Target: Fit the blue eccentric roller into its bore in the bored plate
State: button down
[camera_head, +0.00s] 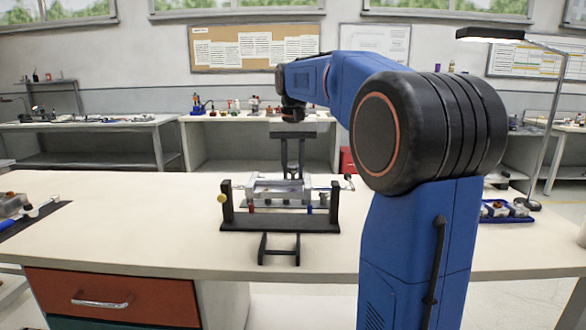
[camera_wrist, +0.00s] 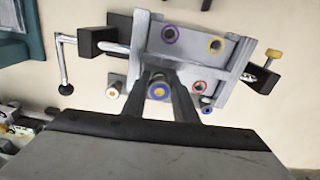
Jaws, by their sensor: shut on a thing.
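My gripper (camera_wrist: 158,80) is shut on a roller with a blue ring and a yellow-orange centre, the blue eccentric roller (camera_wrist: 157,91). The grey bored plate (camera_wrist: 190,62) lies beyond the fingers in the wrist view, with bores ringed in purple, orange and red. The roller's end covers the plate's near left corner area, so a bore there is hidden. I cannot tell whether roller and plate touch. In the head view my gripper (camera_head: 292,172) points down at the plate (camera_head: 278,190); the roller is too small to make out.
A pale roller (camera_wrist: 113,92) stands beside the plate. A blue tray (camera_head: 507,218) lies right; the bench's left middle is clear.

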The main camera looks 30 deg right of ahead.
aim_at(292, 167)
jog(key=shift+f, duration=0.15)
jog(key=c, duration=1.3)
grip_release()
jog(key=shift+c, duration=0.2)
jog(key=shift+f, duration=0.1)
notch_tip(292, 167, up, 18)
jog(key=shift+s+a+f, duration=0.15)
jog(key=shift+a+f, duration=0.05)
jog(key=shift+a, duration=0.05)
